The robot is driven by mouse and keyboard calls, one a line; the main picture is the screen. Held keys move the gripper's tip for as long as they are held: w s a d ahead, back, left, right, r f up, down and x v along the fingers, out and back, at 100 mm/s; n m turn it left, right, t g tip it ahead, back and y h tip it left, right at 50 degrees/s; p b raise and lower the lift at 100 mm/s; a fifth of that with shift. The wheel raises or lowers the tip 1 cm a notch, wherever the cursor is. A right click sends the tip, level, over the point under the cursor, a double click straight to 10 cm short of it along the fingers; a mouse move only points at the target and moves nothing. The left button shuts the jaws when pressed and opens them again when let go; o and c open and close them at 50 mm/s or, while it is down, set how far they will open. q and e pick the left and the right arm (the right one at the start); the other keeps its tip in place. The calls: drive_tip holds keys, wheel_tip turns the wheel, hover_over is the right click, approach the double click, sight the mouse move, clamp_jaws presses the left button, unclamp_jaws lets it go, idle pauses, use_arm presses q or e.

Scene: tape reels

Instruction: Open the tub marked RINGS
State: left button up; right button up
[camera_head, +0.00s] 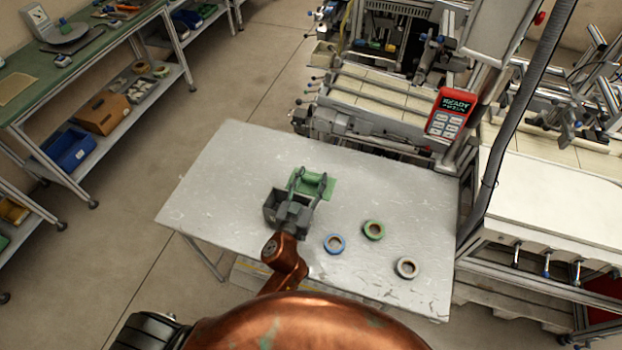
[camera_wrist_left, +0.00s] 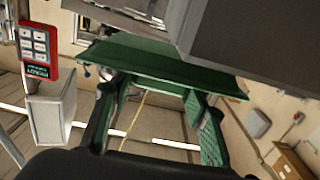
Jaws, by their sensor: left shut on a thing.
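A dark grey tub (camera_head: 272,206) stands near the middle of the light metal table (camera_head: 225,165). I cannot read any marking on it. Its green lid (camera_head: 318,180) shows at the tub's far right side, and the tub looks open on top. The lid spans the left wrist view as a green slab (camera_wrist_left: 130,62) at my fingertips. My left gripper (camera_head: 307,188) reaches over the tub and is shut on the lid; its fingers partly cover both. A large grey surface (camera_wrist_left: 245,40) beyond the lid may be the tub. My right gripper is out of view.
A blue reel (camera_head: 334,252), a green reel (camera_head: 366,229) and a pale reel (camera_head: 398,268) lie to the tub's right. The table's left part is clear. A red device (camera_head: 450,114) stands behind the table; shelving (camera_head: 120,110) is at the left.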

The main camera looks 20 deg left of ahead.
use_arm(q)
drive_tip(key=shift+f, duration=0.1)
drive_tip(key=shift+f+b, duration=0.55)
drive_tip(key=o, duration=1.3)
drive_tip(key=shift+c, duration=0.2)
drive_tip(key=shift+r, duration=0.1)
